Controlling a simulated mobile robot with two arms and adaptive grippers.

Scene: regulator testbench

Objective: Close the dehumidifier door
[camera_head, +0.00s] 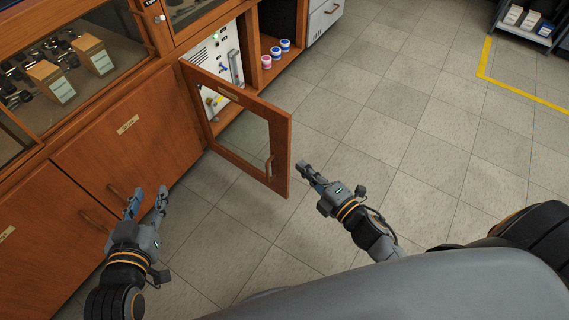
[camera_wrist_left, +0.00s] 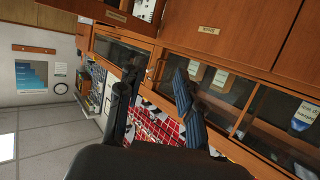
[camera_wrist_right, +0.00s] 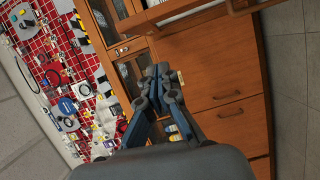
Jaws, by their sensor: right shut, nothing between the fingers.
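The dehumidifier door (camera_head: 281,143) is a wooden frame with a glass pane, standing open out from the cabinet in the head view. Its handle (camera_head: 269,166) is near the free edge. Behind it is the dehumidifier compartment (camera_head: 217,60) with a white panel. My right gripper (camera_head: 303,168) is shut and empty, just right of the door's free edge, with a small gap in the picture. It also shows shut in the right wrist view (camera_wrist_right: 163,75). My left gripper (camera_head: 147,192) is open and empty in front of the lower cabinet doors, left of the open door; its spread fingers show in the left wrist view (camera_wrist_left: 155,95).
Closed lower cabinet doors (camera_head: 128,150) with handles line the left. Pink and blue jars (camera_head: 276,53) stand on a shelf beside the compartment. A grey shelf rack (camera_head: 528,30) stands far right behind a yellow floor line (camera_head: 483,56). The tiled floor right of the door is clear.

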